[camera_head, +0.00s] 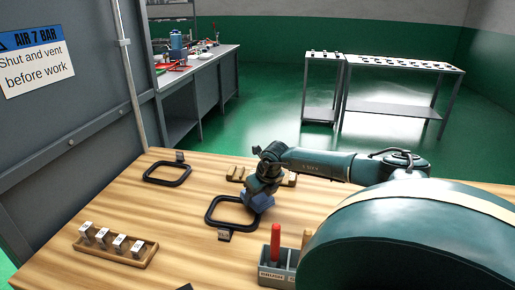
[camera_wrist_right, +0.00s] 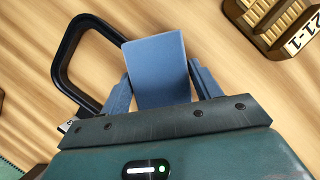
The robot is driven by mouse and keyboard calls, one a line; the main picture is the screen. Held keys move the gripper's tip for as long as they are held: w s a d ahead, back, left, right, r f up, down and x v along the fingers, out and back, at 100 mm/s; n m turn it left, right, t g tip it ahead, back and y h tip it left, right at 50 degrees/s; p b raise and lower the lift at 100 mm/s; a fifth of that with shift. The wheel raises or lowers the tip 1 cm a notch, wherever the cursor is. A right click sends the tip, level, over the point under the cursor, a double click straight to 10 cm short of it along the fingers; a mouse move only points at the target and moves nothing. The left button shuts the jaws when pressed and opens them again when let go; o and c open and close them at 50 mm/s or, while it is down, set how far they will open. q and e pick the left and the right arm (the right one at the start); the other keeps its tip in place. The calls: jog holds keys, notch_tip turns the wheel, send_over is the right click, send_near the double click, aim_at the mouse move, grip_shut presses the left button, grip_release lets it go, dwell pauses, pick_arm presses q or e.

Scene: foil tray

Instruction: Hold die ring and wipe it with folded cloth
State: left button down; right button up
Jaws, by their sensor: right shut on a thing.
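My right gripper (camera_wrist_right: 160,92) is shut on a flat blue rectangular piece, which looks like the folded cloth (camera_wrist_right: 158,62). In the head view the blue cloth (camera_head: 260,203) is at the right side of a black rounded-square frame (camera_head: 208,214). The frame also shows in the wrist view (camera_wrist_right: 62,58), partly hidden behind the cloth and jaw. I cannot tell whether the cloth touches the frame. A second black frame (camera_head: 147,178) lies farther back on the left. No thing is clearly recognisable as the die ring. My left gripper is not in view.
A wooden tray (camera_head: 143,262) with several small labelled metal pieces lies at the front left. A grey caddy (camera_head: 270,277) holds a red-handled tool (camera_head: 275,242). A brass-coloured ribbed block (camera_wrist_right: 268,20) lies behind my gripper. The table's left middle (camera_head: 125,215) is clear.

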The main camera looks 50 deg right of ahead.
aim_at(220, 195)
jog(key=shift+w+a+f+b, duration=0.1)
jog(key=shift+w+a+b, duration=0.25)
jog(key=shift+w, duration=0.25)
jog(key=shift+w+a+f+b, duration=0.1)
jog(key=shift+w+a+b, duration=0.2)
jog(key=shift+w, duration=0.3)
jog(key=shift+w+a+r+b, duration=0.1)
jog(key=shift+w+a+b, duration=0.3)
jog(key=shift+w, duration=0.4)
jog(key=shift+w+a+b, duration=0.2)
jog(key=shift+w+a, duration=0.25)
jog(key=shift+w, duration=0.35)
jog(key=shift+w+a, duration=0.35)
jog(key=shift+w, duration=0.45)
jog(key=shift+w+a+b, duration=0.3)
jog(key=shift+w+b, duration=0.1)
jog(key=shift+w, duration=0.2)
jog(key=shift+w+a+b, duration=0.3)
jog(key=shift+w+b, duration=0.1)
jog(key=shift+w, duration=0.15)
jog(key=shift+w+a, duration=0.35)
jog(key=shift+w, duration=0.2)
